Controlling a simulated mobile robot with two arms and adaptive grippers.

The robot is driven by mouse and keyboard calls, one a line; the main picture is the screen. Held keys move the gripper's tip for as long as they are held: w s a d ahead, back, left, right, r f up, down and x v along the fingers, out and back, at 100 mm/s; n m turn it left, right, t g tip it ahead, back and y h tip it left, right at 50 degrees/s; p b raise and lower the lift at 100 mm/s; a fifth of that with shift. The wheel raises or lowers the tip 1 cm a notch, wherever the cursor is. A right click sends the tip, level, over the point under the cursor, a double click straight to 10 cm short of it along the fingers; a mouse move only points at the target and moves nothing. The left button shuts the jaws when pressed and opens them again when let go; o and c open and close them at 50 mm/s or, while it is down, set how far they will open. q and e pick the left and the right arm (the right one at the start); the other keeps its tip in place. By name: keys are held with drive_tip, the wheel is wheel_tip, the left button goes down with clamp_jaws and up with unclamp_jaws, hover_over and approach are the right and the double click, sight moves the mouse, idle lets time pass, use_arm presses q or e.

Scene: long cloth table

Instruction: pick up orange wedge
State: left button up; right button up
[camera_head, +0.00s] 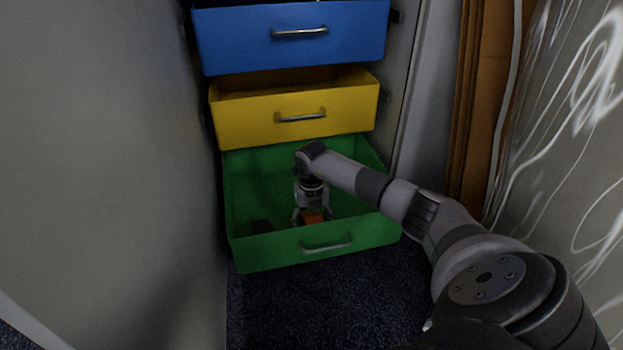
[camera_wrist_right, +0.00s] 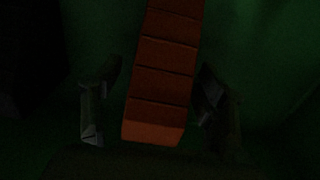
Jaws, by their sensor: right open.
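The orange wedge (camera_head: 313,218) lies inside the open green drawer (camera_head: 320,246), near its front wall. In the right wrist view the wedge (camera_wrist_right: 160,80) is a long, ridged orange piece running up the picture. My right gripper (camera_head: 312,216) reaches down into the drawer over the wedge. Its two fingers (camera_wrist_right: 150,115) stand open on either side of the wedge, with a gap at the left and a smaller one at the right. The drawer's front wall may hide part of the wedge and fingertips. My left gripper is not in view.
An open yellow drawer (camera_head: 290,105) and a blue drawer (camera_head: 290,38) hang above. A pale panel (camera_head: 110,170) stands close at the left, and a patterned wall (camera_head: 560,130) at the right.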

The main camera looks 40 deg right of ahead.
drive_tip(key=shift+c, duration=0.4)
drive_tip(key=c, duration=1.4)
drive_tip(key=shift+r, duration=0.15)
